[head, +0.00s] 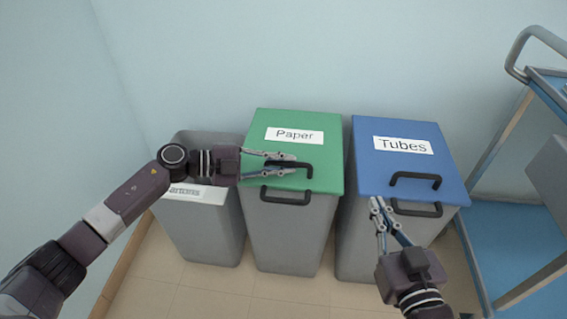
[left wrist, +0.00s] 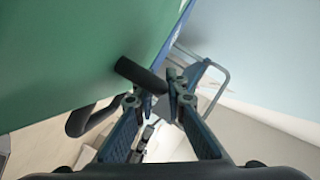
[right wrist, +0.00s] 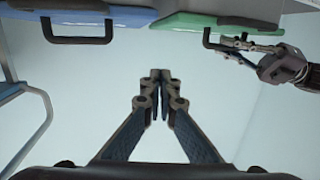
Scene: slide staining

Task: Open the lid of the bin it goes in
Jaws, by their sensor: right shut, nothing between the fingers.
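Three grey bins stand against the wall. The middle bin has a green lid labelled Paper (head: 262,125), which lies closed, with a black handle (head: 311,172). The right bin has a blue lid labelled Tubes (head: 370,165), also closed, with a black handle (head: 415,177). My left gripper (head: 294,164) is at the green lid's handle, one finger on each side of it. The left wrist view shows that handle (left wrist: 138,75) at the fingertips; whether they grip it is unclear. My right gripper (head: 376,202) is shut and empty, in front of the blue lid's front edge.
The left bin (head: 205,235) is partly hidden by my left arm; its white label is only partly readable. Each of the other two bins has a lower front handle. A blue trolley with metal rails (head: 482,165) stands at the right. Tiled floor (head: 215,290) lies in front.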

